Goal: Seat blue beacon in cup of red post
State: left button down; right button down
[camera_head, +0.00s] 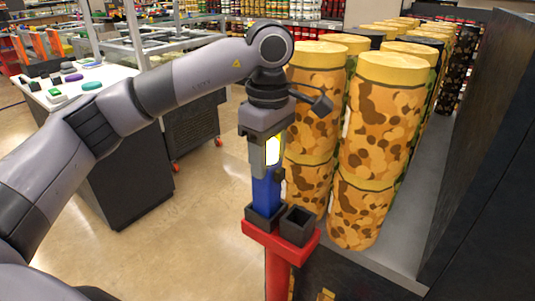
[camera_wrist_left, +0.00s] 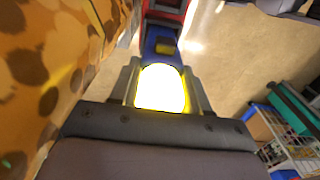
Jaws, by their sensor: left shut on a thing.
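The blue beacon (camera_head: 266,190) stands about upright, with a glowing yellow-white top. Its lower end meets the left dark cup (camera_head: 262,220) on the red post (camera_head: 278,262); the cup's rim hides the bottom, so I cannot tell how deep it sits. A second dark cup (camera_head: 297,226) beside it on the post looks empty. My left gripper (camera_head: 266,160) is shut on the beacon's upper part from above. In the left wrist view the glowing top (camera_wrist_left: 162,88) lies between the fingers, with the blue body beyond. My right gripper is not in view.
Tall brown-spotted yellow cylinders (camera_head: 378,130) stand stacked on a shelf (camera_head: 405,262) close to the right of my left gripper. A dark panel (camera_head: 480,150) rises farther right. A white-topped table (camera_head: 75,85) stands at the back left. Open floor (camera_head: 190,215) lies left of the post.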

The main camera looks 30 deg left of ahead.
pick_arm(q)
jog(key=shift+f+b, duration=0.3)
jog(key=shift+f, duration=0.15)
jog(key=shift+c, duration=2.3)
grip_release()
jog(key=shift+r, duration=3.6)
